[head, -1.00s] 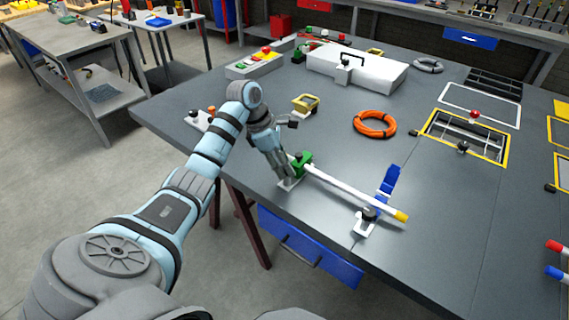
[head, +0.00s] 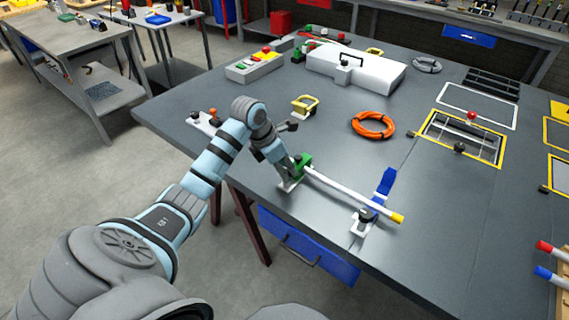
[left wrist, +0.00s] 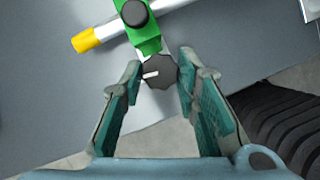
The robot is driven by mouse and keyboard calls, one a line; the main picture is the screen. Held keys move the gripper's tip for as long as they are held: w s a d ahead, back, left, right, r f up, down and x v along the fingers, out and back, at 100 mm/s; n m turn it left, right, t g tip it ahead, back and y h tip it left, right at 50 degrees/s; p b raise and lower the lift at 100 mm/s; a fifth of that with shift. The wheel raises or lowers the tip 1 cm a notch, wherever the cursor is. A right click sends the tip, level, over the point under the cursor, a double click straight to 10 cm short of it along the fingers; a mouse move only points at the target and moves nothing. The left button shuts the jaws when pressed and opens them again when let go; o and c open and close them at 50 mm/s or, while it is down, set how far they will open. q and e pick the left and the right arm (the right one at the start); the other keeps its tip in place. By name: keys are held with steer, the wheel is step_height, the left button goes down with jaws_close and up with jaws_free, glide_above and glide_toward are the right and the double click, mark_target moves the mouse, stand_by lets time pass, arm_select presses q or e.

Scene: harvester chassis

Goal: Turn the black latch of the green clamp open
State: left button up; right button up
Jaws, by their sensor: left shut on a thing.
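The green clamp (head: 305,162) stands near the table's front edge and holds one end of a white rod (head: 345,187). In the left wrist view the green clamp (left wrist: 132,28) has a round black knob on top. The black latch (left wrist: 160,73), a faceted knob with a white mark, lies just below the green body, between the fingers of my left gripper (left wrist: 160,76). My left gripper (head: 288,172) reaches down to the clamp and is shut on the latch; its fingers hide the latch in the head view. My right gripper is not in view.
A blue clamp (head: 386,183) stands near the rod's yellow end. An orange cable coil (head: 373,125), a yellow bracket (head: 305,104) and a white box (head: 365,75) lie farther back. The table's front edge runs close to the green clamp.

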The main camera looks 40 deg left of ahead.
arm_select(q)
steer(key=shift+r+n+y+p, duration=0.1)
steer(key=shift+n+y+p, duration=0.2)
steer(key=shift+n, duration=0.5)
steer(key=o, duration=1.2)
steer(key=shift+c, duration=0.2)
steer(key=d+v, duration=0.1)
steer(key=v, duration=1.1)
steer(key=shift+s+a, duration=0.2)
steer(key=shift+a, duration=0.25)
